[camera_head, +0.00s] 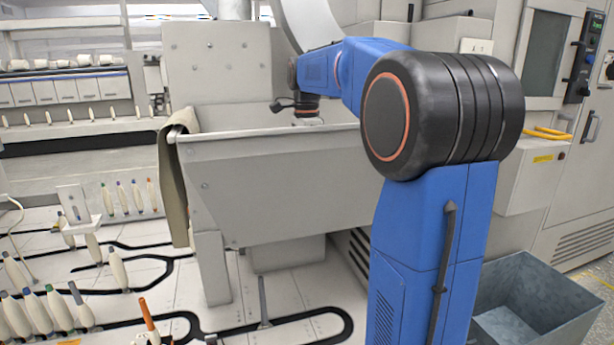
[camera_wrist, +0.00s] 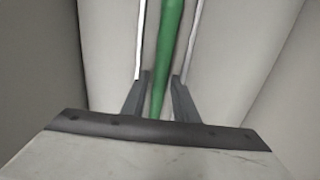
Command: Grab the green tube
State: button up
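In the wrist view, the green tube (camera_wrist: 167,50) is a long thin rod running up from between my fingers to the top edge. My gripper (camera_wrist: 160,78) has its two dark fingers on either side of the tube, with a narrow gap showing on each side, so it looks open around the tube. In the head view, my wrist reaches down into a grey metal bin (camera_head: 290,190). The bin's front wall hides the fingers and the green tube there.
Pale walls (camera_wrist: 240,50) rise close on both sides in the wrist view. A brown cloth (camera_head: 173,185) hangs over the bin's left edge. Bobbins with coloured tips (camera_head: 62,310) stand at left. An open grey metal box (camera_head: 545,305) is at lower right.

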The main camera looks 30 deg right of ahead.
grip_shut()
